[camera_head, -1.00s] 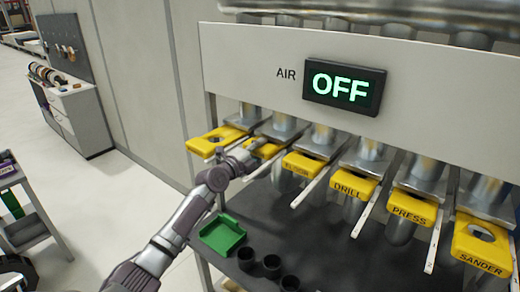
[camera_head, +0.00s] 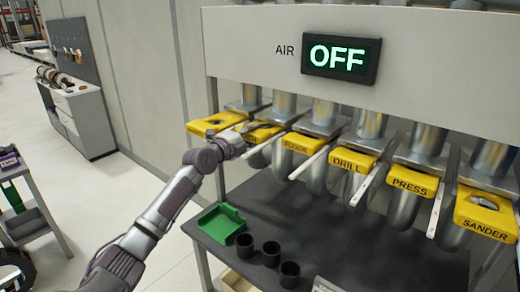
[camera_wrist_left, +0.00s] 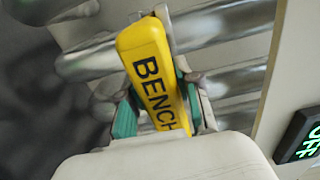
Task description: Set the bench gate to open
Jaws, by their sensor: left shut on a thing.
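The bench gate is a yellow tab labelled BENCH (camera_wrist_left: 158,75) in the left wrist view. In the head view it appears to be the second yellow gate from the left (camera_head: 264,133), with its label hidden behind my gripper. My left gripper (camera_head: 245,130) is shut on this tab. In the wrist view, its green-padded fingers (camera_wrist_left: 158,112) lie on either side of the tab. My right gripper is out of view.
Other yellow gates sit along the row: an unread one at far left (camera_head: 215,122), then DRILL (camera_head: 353,162), PRESS (camera_head: 411,180) and SANDER (camera_head: 483,213). Pale bars slant between them. An AIR display (camera_head: 341,57) reads OFF. A green tray (camera_head: 220,222) and black cups (camera_head: 271,253) stand below.

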